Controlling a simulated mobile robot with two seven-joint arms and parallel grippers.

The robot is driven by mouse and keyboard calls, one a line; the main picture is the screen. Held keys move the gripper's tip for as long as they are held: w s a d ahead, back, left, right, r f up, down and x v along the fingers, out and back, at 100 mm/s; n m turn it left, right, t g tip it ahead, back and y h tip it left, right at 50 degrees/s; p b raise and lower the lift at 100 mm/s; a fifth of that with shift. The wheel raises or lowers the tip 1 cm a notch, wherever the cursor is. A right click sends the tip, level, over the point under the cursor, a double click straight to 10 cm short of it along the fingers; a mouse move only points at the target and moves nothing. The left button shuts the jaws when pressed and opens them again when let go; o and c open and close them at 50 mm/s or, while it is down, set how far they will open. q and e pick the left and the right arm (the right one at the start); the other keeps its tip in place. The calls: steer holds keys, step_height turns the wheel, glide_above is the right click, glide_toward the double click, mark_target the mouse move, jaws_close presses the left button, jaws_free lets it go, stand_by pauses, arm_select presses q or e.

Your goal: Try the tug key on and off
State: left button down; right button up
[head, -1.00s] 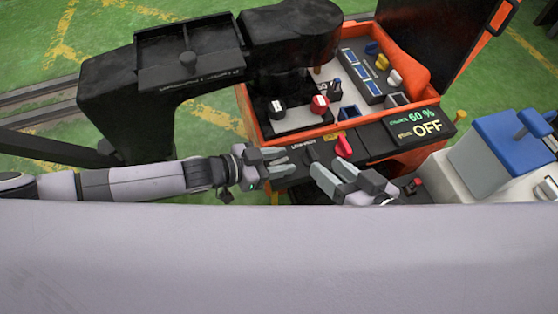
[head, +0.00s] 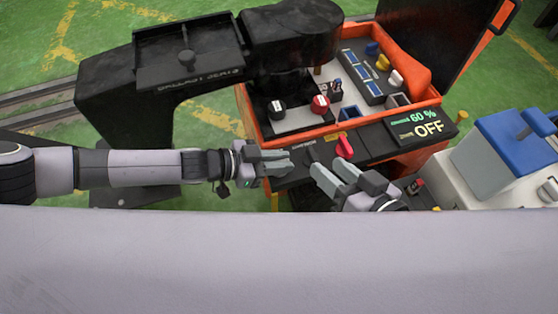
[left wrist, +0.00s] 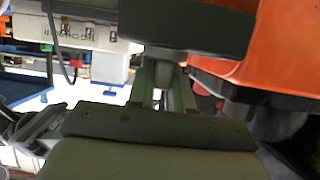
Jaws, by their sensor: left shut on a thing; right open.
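The orange tug's black control panel (head: 375,140) carries a red key-like handle (head: 344,145) and a display (head: 417,124) reading 60 % and OFF. My left gripper (head: 290,162) is at the panel's left front edge, apart from the red handle. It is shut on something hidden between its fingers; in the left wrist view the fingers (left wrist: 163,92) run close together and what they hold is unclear. My right gripper (head: 331,168) is open, just in front of the panel and below the red handle, not visibly gripping it.
An orange tray (head: 262,128) behind the panel holds a black and a red knob and blue-topped parts. A black column with an overhanging arm (head: 190,60) stands at left. A white and blue machine (head: 500,150) stands at right.

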arm_select(q)
steer(key=shift+d, duration=0.1)
steer(key=c, duration=1.1)
jaws_free()
steer(key=shift+a+r, duration=0.1)
steer(key=shift+a, duration=0.15)
steer(key=p+v, duration=0.3)
steer(key=v, duration=0.3)
steer(key=shift+s+a+r, duration=0.15)
steer(key=shift+s+a, duration=0.05)
steer(key=shift+a, duration=0.1)
arm_select(e)
steer(key=shift+s+d+r+h, duration=0.2)
steer(key=shift+d+r+h, duration=0.05)
steer(key=shift+d+h, duration=0.5)
